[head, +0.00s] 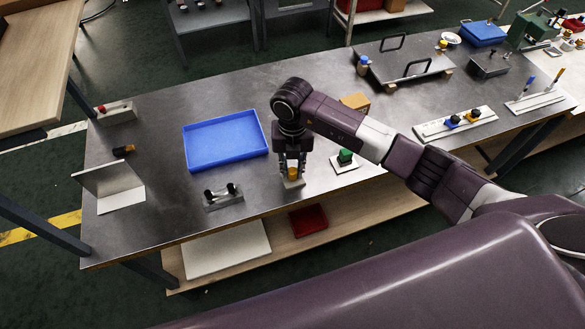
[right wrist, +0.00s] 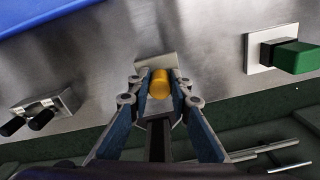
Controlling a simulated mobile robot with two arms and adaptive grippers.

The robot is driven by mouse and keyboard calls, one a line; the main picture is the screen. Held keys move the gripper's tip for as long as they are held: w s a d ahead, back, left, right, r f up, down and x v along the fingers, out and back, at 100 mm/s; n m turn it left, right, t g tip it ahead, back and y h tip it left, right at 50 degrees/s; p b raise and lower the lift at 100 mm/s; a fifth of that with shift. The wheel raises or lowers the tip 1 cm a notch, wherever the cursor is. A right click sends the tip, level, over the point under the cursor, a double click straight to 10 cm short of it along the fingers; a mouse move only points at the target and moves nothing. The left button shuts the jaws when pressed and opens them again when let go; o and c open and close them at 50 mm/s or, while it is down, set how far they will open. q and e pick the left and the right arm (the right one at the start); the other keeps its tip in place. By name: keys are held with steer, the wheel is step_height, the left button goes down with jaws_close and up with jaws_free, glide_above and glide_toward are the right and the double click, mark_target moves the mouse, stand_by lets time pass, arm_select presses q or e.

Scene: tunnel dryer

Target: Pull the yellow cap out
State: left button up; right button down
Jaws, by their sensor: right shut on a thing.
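The yellow cap (head: 292,173) is at the front edge of the steel table, on a small pale base (head: 292,184). In the right wrist view the yellow cap (right wrist: 160,84) lies between my fingertips, with the pale base (right wrist: 155,60) just behind it. My right gripper (head: 291,168) comes down from above and is shut on the yellow cap, with a finger on each side. Whether the cap is still seated in the base cannot be told. My left gripper is not in view.
A blue tray (head: 226,160) lies left of my right gripper. A bracket with two black knobs (head: 222,197) stands at front left, and a green block on a white plate (head: 345,157) is close on the right. A cardboard box (head: 355,101) stands behind my arm.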

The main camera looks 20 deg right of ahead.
mark_target(293, 169)
steer(key=shift+r+p, duration=0.5)
steer(key=shift+r, duration=0.25)
stand_by(0.7)
steer(key=shift+r+p, duration=0.7)
steer(key=shift+r, duration=0.35)
steer(key=shift+r+p, duration=1.35)
steer(key=shift+r, duration=0.6)
